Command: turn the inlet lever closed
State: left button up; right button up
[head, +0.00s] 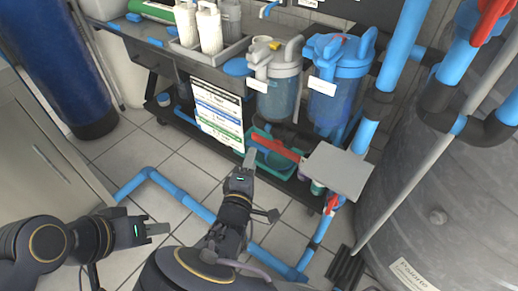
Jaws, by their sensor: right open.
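Two red valve levers are in the head view. One lever (490,22) is on the blue pipe at the upper right. A smaller red lever (332,203) is on the low blue pipe beside the grey tank. No label shows which one is the inlet lever. My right gripper (249,159) is open and empty, left of the small lever and apart from both levers. My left gripper (157,229) is at the lower left, away from the levers. Its jaw gap cannot be made out.
A long red tool-like object (274,145) lies over a green tray (262,158). Blue (336,85) and clear (274,82) filter housings stand behind. A grey plate (338,171) sits above the small lever. A large grey tank (440,180) fills the right. Blue floor pipe (190,202) crosses the tiles.

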aim_at(258, 141)
jog(key=b+x, duration=0.2)
jog(key=x, duration=0.4)
jog(key=shift+w+b, duration=0.25)
jog(key=shift+b, duration=0.05)
jog(key=shift+w+d+r, duration=0.15)
jog(key=shift+w, duration=0.45)
grip_shut()
